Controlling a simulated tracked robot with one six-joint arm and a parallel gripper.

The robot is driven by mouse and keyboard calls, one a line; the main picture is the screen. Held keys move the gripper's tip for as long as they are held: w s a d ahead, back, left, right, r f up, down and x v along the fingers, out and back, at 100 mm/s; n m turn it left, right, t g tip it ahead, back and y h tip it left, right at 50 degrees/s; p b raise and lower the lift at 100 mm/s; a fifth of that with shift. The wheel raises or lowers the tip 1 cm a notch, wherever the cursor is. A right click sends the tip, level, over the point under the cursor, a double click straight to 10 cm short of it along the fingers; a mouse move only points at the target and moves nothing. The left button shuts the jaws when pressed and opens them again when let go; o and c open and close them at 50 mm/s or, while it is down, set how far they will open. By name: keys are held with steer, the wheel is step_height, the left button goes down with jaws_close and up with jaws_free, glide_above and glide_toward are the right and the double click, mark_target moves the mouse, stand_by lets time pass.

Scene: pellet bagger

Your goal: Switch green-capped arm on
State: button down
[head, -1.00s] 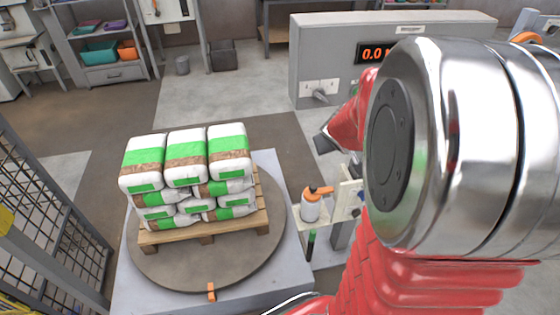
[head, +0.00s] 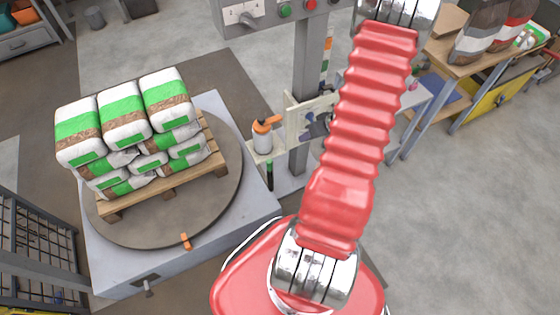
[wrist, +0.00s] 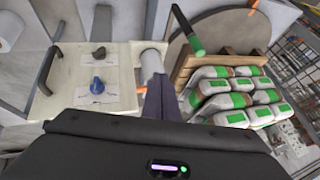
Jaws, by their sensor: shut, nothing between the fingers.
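My gripper (wrist: 158,84) is shut and empty, apart from the rod and in front of a white cylinder (wrist: 153,60). The head view does not show the fingers.
A pale panel (wrist: 117,70) with a black knob (wrist: 98,52) and a blue knob (wrist: 97,87) lies left of my fingers. The orange-topped bottle (head: 262,138) stands by this panel. Stacked bags (head: 124,120) sit on a pallet (head: 165,187) on the round turntable (head: 215,213).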

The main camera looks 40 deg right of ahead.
steer(key=shift+y, duration=0.8)
steer(key=s+a+f, duration=0.2)
steer(key=s+f, duration=0.1)
steer(key=shift+a+f, duration=0.1)
steer(key=shift+a, duration=0.05)
steer(key=w+a+f, duration=0.6)
steer(key=w+f, duration=0.1)
steer(key=f, duration=0.1)
steer(key=shift+a, duration=0.1)
